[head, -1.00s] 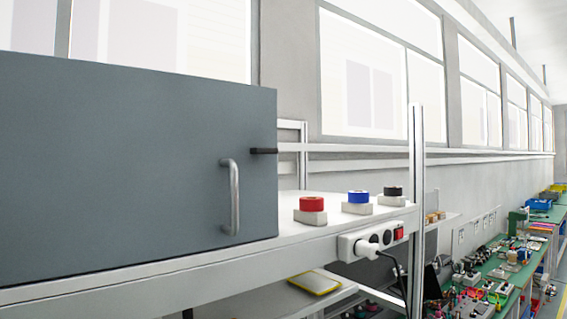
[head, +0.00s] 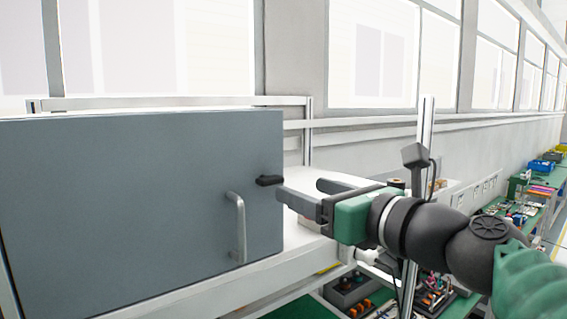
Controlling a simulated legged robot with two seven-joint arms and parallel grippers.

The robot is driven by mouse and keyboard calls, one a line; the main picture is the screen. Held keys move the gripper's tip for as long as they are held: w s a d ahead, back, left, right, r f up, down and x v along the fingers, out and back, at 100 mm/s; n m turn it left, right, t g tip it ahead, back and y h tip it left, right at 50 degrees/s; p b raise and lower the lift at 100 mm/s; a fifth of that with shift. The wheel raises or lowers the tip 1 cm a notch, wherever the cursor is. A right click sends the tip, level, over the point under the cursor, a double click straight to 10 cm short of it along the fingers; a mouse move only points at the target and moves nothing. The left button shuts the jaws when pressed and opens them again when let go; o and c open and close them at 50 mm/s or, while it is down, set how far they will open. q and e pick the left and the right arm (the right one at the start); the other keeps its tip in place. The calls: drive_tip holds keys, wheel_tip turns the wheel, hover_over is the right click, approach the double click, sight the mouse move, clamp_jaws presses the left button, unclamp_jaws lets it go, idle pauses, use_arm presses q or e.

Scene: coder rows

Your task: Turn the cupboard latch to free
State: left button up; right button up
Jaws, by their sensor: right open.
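The grey cupboard (head: 120,205) stands at the left of the head view with its door shut. Its black latch (head: 268,180) lies about level near the door's right edge, above the silver handle (head: 239,228). My right gripper (head: 298,192) comes in from the right, its fingers pointing left. Its jaws are open with nothing seen between them. The nearer fingertip is just right of the latch; I cannot tell whether they touch. My left gripper is out of view.
An upright metal post (head: 427,118) stands behind my arm. Green benches (head: 518,207) with small parts lie far right.

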sight(274, 181)
drive_tip(key=x, duration=0.2)
drive_tip(key=p+x, duration=0.1)
drive_tip(key=x, duration=0.1)
drive_tip(key=a+x, duration=0.1)
drive_tip(key=x, duration=0.2)
drive_tip(key=shift+s+a+r+p, duration=0.1)
drive_tip(key=shift+s+r+p, duration=0.1)
drive_tip(key=shift+s+p, duration=0.2)
drive_tip(key=shift+w+a+f, duration=0.1)
drive_tip(key=shift+w+a, duration=0.2)
drive_tip(key=shift+w, duration=0.05)
drive_tip(key=shift+d, duration=0.3)
drive_tip(key=shift+c, duration=0.2)
drive_tip(key=shift+s+d, duration=0.15)
drive_tip(key=shift+d, duration=0.15)
drive_tip(key=c, duration=0.5)
drive_tip(key=shift+c, duration=1.1)
drive_tip(key=shift+s+a, duration=0.1)
drive_tip(key=shift+a, duration=0.1)
drive_tip(key=c, duration=0.6)
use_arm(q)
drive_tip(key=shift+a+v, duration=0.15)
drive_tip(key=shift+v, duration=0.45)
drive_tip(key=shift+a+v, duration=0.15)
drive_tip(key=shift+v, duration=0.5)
